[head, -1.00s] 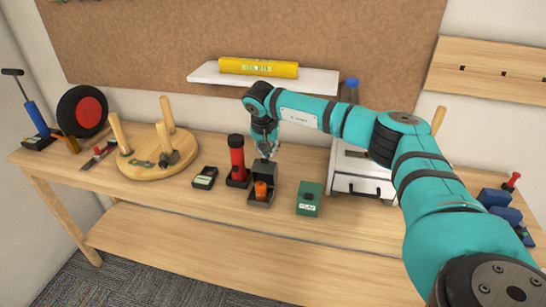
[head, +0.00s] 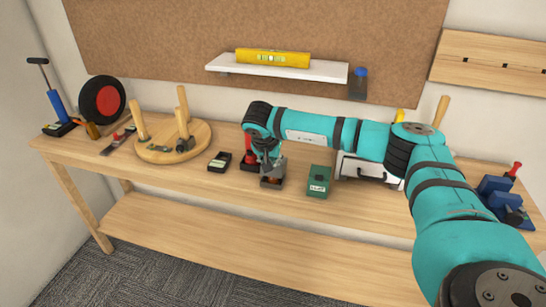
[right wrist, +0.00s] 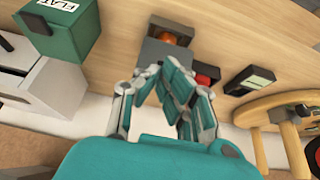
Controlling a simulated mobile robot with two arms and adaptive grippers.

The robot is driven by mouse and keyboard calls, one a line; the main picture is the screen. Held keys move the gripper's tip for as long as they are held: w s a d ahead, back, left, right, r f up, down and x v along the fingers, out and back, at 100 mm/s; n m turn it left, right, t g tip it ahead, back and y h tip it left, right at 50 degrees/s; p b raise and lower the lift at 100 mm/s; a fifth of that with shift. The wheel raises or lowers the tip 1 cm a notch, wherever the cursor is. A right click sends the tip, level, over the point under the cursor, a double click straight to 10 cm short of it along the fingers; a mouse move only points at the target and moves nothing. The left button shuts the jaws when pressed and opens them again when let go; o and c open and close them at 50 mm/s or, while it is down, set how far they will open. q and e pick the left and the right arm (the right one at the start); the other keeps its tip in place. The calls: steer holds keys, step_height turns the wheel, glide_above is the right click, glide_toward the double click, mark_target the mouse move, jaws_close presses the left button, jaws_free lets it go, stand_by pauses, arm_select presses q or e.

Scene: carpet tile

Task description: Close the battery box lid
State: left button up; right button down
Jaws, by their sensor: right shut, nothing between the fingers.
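The battery box (head: 271,183) is a small dark grey box on the workbench, with an orange battery inside; the box also shows at the top of the right wrist view (right wrist: 182,27). Its grey lid (right wrist: 158,53) is tilted partway over the opening, and the orange battery (right wrist: 167,38) still shows through the gap. My right gripper (head: 268,161) is shut and empty, right at the lid from behind and above. In the right wrist view its fingertips (right wrist: 170,64) overlap the lid's edge; contact is hard to tell. My left gripper is not in view.
A green box (head: 318,182) stands to the right. A red flashlight (head: 249,150) stands close behind left, partly hidden by my arm. A black meter (head: 220,162) and a round wooden stool (head: 173,142) are further left. The bench front is clear.

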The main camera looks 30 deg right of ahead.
mark_target(269, 176)
steer(key=shift+s+a+f+t+h+b, duration=0.2)
steer(key=shift+s+a+f+b, duration=0.2)
steer(key=shift+f+b, duration=0.15)
steer(key=shift+s+a+f+t+h+b, duration=0.1)
steer(key=shift+s+a+f+t+b, duration=0.1)
steer(key=shift+s+a+f+b, duration=0.25)
steer(key=shift+s+a+f+t+h+b, duration=0.15)
steer(key=shift+f+t+h+b, duration=0.25)
steer(key=shift+b, duration=0.2)
steer(key=shift+s+a+f+t+h+b, duration=0.15)
steer(key=shift+f+t+h+b, duration=0.2)
steer(key=shift+b, duration=0.2)
steer(key=shift+w, duration=0.1)
steer(key=shift+r, duration=0.1)
